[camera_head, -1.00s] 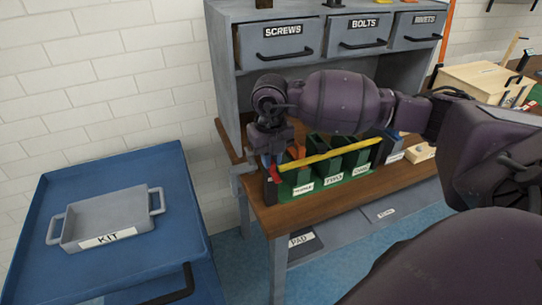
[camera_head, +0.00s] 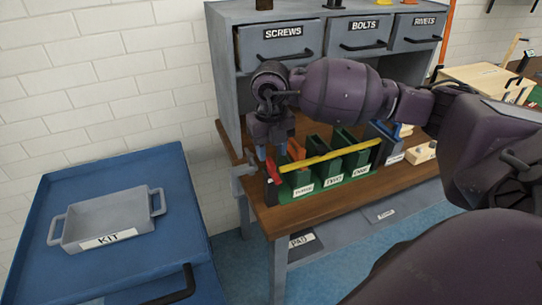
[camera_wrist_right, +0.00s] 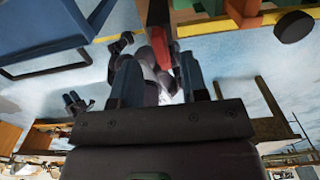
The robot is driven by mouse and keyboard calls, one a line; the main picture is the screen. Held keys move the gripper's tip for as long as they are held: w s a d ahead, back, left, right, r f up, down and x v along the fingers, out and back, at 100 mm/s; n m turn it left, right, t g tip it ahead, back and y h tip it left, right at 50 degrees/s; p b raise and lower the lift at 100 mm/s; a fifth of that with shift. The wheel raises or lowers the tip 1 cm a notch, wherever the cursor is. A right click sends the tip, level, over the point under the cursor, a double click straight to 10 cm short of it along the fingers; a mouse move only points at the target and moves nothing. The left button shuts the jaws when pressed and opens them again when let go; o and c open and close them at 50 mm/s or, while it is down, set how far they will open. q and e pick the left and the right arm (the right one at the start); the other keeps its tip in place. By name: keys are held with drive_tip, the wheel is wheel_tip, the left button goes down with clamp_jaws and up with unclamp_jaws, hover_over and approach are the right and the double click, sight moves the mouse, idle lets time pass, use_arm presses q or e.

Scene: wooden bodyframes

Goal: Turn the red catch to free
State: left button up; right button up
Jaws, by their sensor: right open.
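The red catch (camera_head: 273,171) is at the left end of the yellow bar (camera_head: 330,153), near the bench's left front corner. The bar lies across the fronts of the green bins. My right gripper (camera_head: 269,150) is open, pointing down just above and behind the catch, which looks clear of its fingers in the head view. In the right wrist view the gripper's blue fingers (camera_wrist_right: 160,82) stand apart, with the red catch (camera_wrist_right: 159,45) showing beyond and between their tips. What looks like my left gripper (camera_wrist_right: 75,101) is small at the left of the wrist view; its opening is unclear.
Green bins (camera_head: 345,158) stand on the wooden bench (camera_head: 300,212) below the grey drawer cabinet (camera_head: 228,85). A blue cart (camera_head: 120,255) with a grey KIT tray (camera_head: 105,218) stands at the left. An orange piece (camera_head: 296,150) is close by the gripper.

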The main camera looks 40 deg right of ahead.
sight(271, 161)
wheel_tip(271, 161, up, 8)
idle(0.4)
drive_tip(key=shift+f, duration=0.1)
